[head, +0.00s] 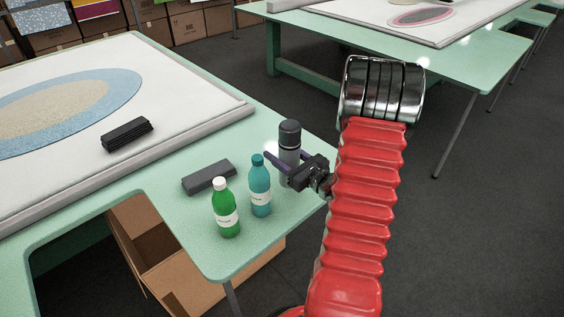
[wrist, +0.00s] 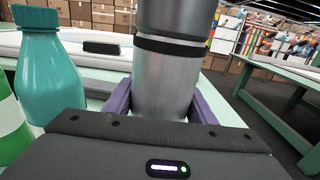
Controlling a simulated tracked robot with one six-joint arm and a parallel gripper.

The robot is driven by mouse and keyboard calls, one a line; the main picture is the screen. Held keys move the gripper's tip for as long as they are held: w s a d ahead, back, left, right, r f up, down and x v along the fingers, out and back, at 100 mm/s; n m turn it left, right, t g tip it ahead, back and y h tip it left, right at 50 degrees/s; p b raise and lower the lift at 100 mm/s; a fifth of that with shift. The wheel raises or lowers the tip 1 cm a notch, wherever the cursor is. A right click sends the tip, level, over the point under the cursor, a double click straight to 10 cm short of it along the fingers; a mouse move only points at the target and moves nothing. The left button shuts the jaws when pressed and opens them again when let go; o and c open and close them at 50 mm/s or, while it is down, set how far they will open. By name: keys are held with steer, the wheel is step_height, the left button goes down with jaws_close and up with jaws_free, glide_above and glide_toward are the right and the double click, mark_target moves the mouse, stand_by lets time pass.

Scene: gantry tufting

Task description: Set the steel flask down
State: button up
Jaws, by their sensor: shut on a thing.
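The steel flask (head: 289,150) is a grey cylinder with a dark cap, upright near the right edge of the green table (head: 255,247). My gripper (head: 283,164) is shut on its body, with the purple fingers on either side. In the wrist view the flask (wrist: 168,75) stands between the fingers, its top cut off by the frame and its base hidden behind my gripper. I cannot tell whether its base touches the table.
A teal bottle (head: 260,188) stands close left of the flask, and a green bottle (head: 225,210) in front of that. A dark grey block (head: 208,178) lies behind them. A black block (head: 127,134) lies on the white tufting frame. An open cardboard box (head: 160,255) is below the table.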

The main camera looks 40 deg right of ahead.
steer(key=shift+f, duration=2.05)
steer(key=shift+f, duration=0.1)
steer(key=o, duration=1.4)
steer(key=s, duration=1.2)
steer(key=shift+d, duration=0.15)
